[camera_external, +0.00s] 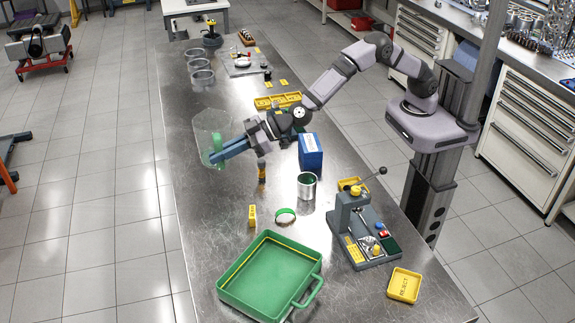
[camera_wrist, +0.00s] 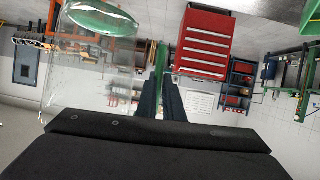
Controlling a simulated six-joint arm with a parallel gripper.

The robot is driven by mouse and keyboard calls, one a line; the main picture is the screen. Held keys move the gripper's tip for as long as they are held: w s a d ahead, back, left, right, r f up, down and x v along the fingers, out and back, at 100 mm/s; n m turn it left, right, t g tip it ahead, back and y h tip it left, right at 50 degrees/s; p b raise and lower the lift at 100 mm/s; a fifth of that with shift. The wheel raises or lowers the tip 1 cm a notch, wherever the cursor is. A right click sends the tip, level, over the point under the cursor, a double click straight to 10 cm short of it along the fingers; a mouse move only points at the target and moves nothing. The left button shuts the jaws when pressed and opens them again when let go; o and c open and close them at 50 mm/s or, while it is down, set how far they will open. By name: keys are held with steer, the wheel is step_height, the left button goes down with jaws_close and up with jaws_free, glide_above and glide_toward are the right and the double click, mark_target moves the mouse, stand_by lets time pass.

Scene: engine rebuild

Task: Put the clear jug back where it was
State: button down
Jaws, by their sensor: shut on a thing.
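The clear jug (camera_external: 206,124) is near the left edge of the bench, with a green handle (camera_external: 217,143) on its right side. My gripper (camera_external: 220,152) reaches in from the right and is shut on that handle. In the wrist view the jug's transparent wall (camera_wrist: 92,75) fills the left side, with a green oval patch near the top. The fingers (camera_wrist: 162,95) close around the green handle there. I cannot tell exactly how high the jug is above the bench.
A blue box (camera_external: 311,155) stands under and right of my arm, beside a metal cylinder (camera_external: 307,187). A green tray (camera_external: 270,277) fills the bench front. A grey lever press (camera_external: 360,228) and a yellow reject tray (camera_external: 404,286) are at right. Several clear containers (camera_external: 202,77) stand farther back.

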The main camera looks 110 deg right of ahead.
steer(key=d, duration=0.3)
steer(key=d+f+b, duration=0.1)
steer(key=d, duration=0.4)
steer(key=shift+s+d+f, duration=0.15)
steer(key=shift+s+d, duration=0.2)
steer(key=shift+d, duration=0.05)
steer(key=s+d+f+b, duration=0.1)
steer(key=s+d, duration=0.1)
steer(key=d, duration=0.4)
steer(key=s+d+f+b, duration=0.1)
steer(key=s+d+f, duration=0.1)
steer(key=d, duration=0.3)
steer(key=shift+d+f+p, duration=0.2)
steer(key=shift+f+p, duration=0.6)
steer(key=shift+f, duration=2.1)
steer(key=shift+s+f, duration=0.1)
steer(key=shift+f+p, duration=0.75)
steer(key=shift+f, duration=1.45)
steer(key=c, duration=1.9)
jaws_free()
